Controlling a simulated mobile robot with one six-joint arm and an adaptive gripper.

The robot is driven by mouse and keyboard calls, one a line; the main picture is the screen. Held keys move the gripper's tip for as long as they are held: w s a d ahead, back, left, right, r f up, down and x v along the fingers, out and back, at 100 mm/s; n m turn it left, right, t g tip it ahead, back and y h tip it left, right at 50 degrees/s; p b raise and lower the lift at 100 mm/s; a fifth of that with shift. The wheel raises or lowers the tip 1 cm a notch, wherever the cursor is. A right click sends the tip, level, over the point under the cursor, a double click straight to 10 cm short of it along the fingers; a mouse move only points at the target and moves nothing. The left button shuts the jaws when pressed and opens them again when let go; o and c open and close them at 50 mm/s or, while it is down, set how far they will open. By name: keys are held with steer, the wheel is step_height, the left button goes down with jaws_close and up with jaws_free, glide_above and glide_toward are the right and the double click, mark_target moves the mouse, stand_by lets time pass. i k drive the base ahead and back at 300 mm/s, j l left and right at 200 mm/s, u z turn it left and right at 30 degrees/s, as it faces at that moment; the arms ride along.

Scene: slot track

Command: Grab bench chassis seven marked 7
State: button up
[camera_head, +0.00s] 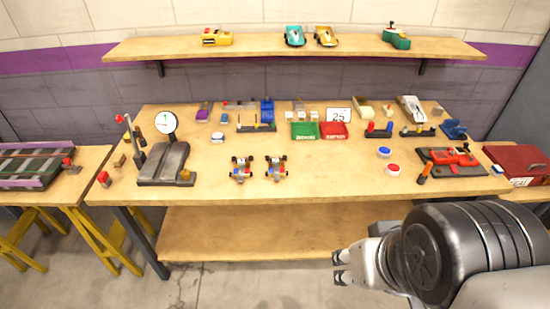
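Two small wheeled chassis stand side by side on the workbench, front centre: a left chassis (242,169) and a right chassis (276,168). Both have dark wheels and tan bodies with small blue and red parts. No number can be read on either, so I cannot tell which is marked 7. My gripper (338,267) is in front of the bench's front edge, at lower right, pointing left. Its two fingers are apart with nothing between them. It is well away from both chassis.
The workbench (320,185) has clear room around both chassis. A dial-gauge stand (165,163) is to their left; blue and red buttons (393,169) and a red-topped fixture (452,160) are to the right. Bins and tools line the back. A shelf (270,46) holds cars above.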

mark_target(276, 167)
steer(key=i+z, duration=0.25)
steer(key=i, duration=0.4)
steer(key=i+j+z, duration=0.2)
steer(key=i, duration=0.45)
steer(key=j, duration=0.1)
